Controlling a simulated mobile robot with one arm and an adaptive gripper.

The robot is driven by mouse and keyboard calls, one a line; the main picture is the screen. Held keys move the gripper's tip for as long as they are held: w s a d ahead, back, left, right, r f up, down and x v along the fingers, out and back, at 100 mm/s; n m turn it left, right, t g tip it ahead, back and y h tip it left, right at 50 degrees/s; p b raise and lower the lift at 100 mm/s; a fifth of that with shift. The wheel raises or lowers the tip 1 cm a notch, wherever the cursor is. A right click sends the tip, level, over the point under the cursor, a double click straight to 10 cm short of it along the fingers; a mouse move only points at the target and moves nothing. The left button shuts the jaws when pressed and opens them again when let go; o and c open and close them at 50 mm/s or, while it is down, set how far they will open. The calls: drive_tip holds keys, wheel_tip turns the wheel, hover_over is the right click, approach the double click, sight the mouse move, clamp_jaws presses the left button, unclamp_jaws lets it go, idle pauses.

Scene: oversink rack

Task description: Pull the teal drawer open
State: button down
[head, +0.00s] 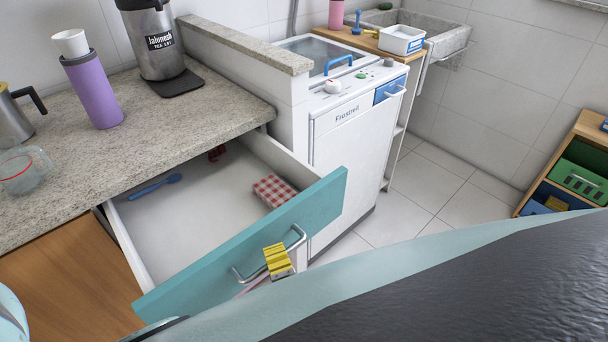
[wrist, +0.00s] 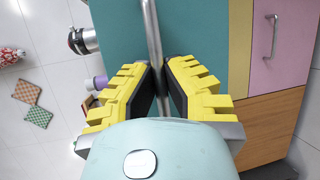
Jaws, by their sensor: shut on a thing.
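The teal drawer (head: 190,287) stands well out from under the stone counter, and its white inside shows in the head view. Its metal bar handle (head: 299,238) runs along the teal front. My gripper (head: 278,261), with yellow ridged fingers, is at the handle outside the front. In the wrist view the bar handle (wrist: 152,35) passes between the fingers of my gripper (wrist: 162,88), which are shut on it. The teal front (wrist: 205,38) lies behind them. Inside the drawer are a blue spoon (head: 154,187), a red checked cloth (head: 273,190) and a small red item (head: 216,153).
The white appliance (head: 345,150) stands just right of the drawer. On the counter (head: 150,140) are a purple cup (head: 92,90), a steel urn (head: 155,45) and a glass jar (head: 22,172). A wooden shelf (head: 545,180) stands far right. Tiled floor (head: 440,185) is clear between.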

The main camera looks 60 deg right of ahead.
drive_tip(key=s+a+p, duration=0.1)
drive_tip(key=s+a, duration=0.1)
drive_tip(key=s, duration=0.9)
drive_tip(key=shift+a, duration=0.3)
drive_tip(key=shift+s, duration=0.1)
drive_tip(key=c, duration=1)
unclamp_jaws()
drive_tip(key=v, duration=1.2)
drive_tip(key=shift+r, duration=0.1)
